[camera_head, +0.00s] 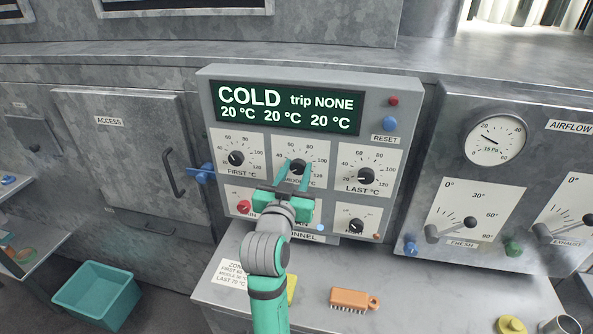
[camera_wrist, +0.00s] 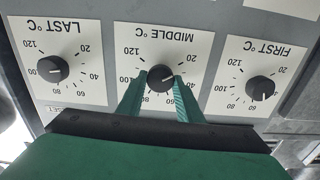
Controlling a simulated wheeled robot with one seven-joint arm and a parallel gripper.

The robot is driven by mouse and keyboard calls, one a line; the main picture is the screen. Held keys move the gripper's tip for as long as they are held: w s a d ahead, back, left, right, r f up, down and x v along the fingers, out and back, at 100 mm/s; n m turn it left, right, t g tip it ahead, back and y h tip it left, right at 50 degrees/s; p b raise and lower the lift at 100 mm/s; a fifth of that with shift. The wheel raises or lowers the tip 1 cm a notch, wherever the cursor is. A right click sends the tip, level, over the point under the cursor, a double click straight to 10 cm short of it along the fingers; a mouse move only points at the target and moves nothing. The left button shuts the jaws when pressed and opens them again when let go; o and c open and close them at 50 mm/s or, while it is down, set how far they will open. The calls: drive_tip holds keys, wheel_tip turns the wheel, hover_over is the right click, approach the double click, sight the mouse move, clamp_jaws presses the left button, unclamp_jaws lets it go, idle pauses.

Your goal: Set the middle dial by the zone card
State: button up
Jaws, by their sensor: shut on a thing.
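The middle dial (camera_wrist: 160,77) is a black knob on a white scale plate marked MIDDLE °C, between the FIRST dial (camera_head: 236,158) and the LAST dial (camera_head: 364,176). My gripper (camera_head: 298,167) is shut on the middle knob, with one green finger on each side in the wrist view (camera_wrist: 160,88). The knob's white mark seems to point right in that upside-down view; its exact reading is unclear. The zone card (camera_head: 231,269) lies on the bench left of my arm, partly hidden. Its small numbers are blurred; the LAST line looks like 70 °C.
The display (camera_head: 287,108) reads COLD, trip NONE and 20 °C three times. A blue RESET button (camera_head: 390,124) is at the right. A blue handle (camera_head: 202,172) juts from the panel's left side. An orange brush (camera_head: 354,300) lies on the bench.

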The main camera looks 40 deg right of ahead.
drive_tip(key=m, duration=0.3)
drive_tip(key=shift+m, duration=0.3)
drive_tip(key=m, duration=0.3)
drive_tip(key=shift+s+m, duration=0.1)
drive_tip(key=shift+m, duration=0.3)
drive_tip(key=m, duration=0.6)
drive_tip(key=shift+s+d+f+m, duration=0.1)
drive_tip(key=shift+d+f+m, duration=0.05)
drive_tip(key=shift+m, duration=0.25)
drive_tip(key=o, duration=1)
